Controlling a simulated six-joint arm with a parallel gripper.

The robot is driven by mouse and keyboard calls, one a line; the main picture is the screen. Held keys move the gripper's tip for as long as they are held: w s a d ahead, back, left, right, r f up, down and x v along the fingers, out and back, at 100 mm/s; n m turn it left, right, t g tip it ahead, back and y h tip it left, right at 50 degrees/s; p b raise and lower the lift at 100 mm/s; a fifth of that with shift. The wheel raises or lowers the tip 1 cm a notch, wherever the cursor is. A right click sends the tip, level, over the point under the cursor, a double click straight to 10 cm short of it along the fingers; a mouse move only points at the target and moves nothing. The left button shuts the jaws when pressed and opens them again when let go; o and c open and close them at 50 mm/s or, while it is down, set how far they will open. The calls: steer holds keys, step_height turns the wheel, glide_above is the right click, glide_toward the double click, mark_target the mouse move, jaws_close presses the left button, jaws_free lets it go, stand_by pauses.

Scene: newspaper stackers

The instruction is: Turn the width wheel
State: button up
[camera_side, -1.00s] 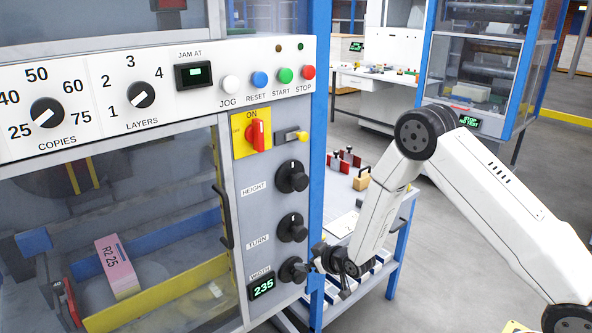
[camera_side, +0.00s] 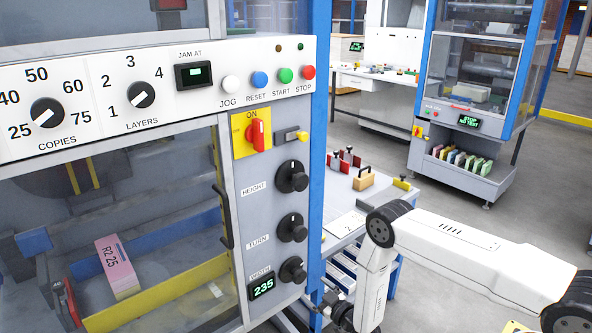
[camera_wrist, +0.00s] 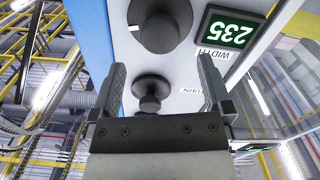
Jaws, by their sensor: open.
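The width wheel (camera_side: 292,270) is a dark round knob, the lowest on the grey panel, beside the WIDTH display (camera_side: 262,288), which reads 235. In the wrist view the wheel (camera_wrist: 160,25) is at the top, beyond the fingertips, with the display (camera_wrist: 229,28) to its right. My gripper (camera_wrist: 158,80) is open and empty, and a gap shows between its fingers and the wheel. In the side view my gripper (camera_side: 322,302) is low and right of the wheel, partly hidden by the blue post.
The TURN knob (camera_side: 292,228) and HEIGHT knob (camera_side: 292,177) sit above the wheel. The blue post (camera_side: 318,150) runs along the panel's right edge. A bench (camera_side: 343,222) with several small objects stands behind my arm. Open floor lies to the right.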

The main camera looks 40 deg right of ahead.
mark_target(302, 279)
steer(key=shift+w, duration=3.9)
steer(key=c, duration=1.2)
